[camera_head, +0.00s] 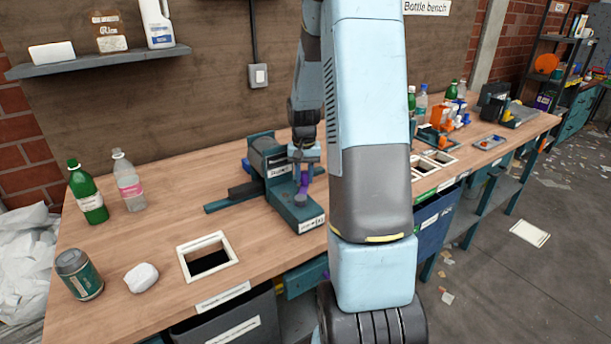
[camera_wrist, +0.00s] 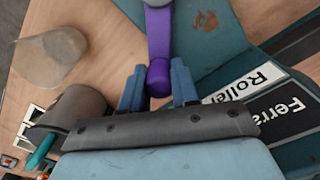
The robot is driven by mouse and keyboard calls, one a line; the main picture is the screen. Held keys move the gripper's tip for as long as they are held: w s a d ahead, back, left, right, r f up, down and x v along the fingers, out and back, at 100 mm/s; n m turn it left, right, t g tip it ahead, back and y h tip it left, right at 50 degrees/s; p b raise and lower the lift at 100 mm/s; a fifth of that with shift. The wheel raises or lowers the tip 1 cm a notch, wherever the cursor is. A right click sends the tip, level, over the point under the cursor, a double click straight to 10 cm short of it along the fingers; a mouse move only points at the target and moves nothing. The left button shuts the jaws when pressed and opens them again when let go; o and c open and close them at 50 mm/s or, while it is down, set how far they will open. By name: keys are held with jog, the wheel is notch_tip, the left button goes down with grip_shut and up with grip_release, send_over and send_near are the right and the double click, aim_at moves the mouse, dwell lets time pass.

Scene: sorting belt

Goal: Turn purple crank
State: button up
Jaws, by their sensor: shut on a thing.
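The purple crank (camera_head: 303,185) is on the teal roller machine (camera_head: 290,200), which stands on the wooden bench. In the wrist view the purple crank (camera_wrist: 158,35) runs down from the top to a round purple knob. My gripper (camera_wrist: 158,88) is shut on that knob, with one blue finger on each side of it. In the head view my gripper (camera_head: 304,153) is small and reaches down at the machine from above. Part of the crank is hidden behind it. Labels reading "Roller" and "Ferra…" show on the machine in the wrist view.
A green bottle (camera_head: 87,193), a clear bottle (camera_head: 129,182), a can (camera_head: 78,273) and a white lump (camera_head: 141,277) are at the left. A white-framed opening (camera_head: 183,256) is in front. More items stand at the right. A shelf (camera_head: 100,62) hangs on the wall.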

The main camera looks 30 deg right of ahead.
grip_shut()
jog(key=shift+d, duration=0.25)
jog(key=shift+a, duration=0.15)
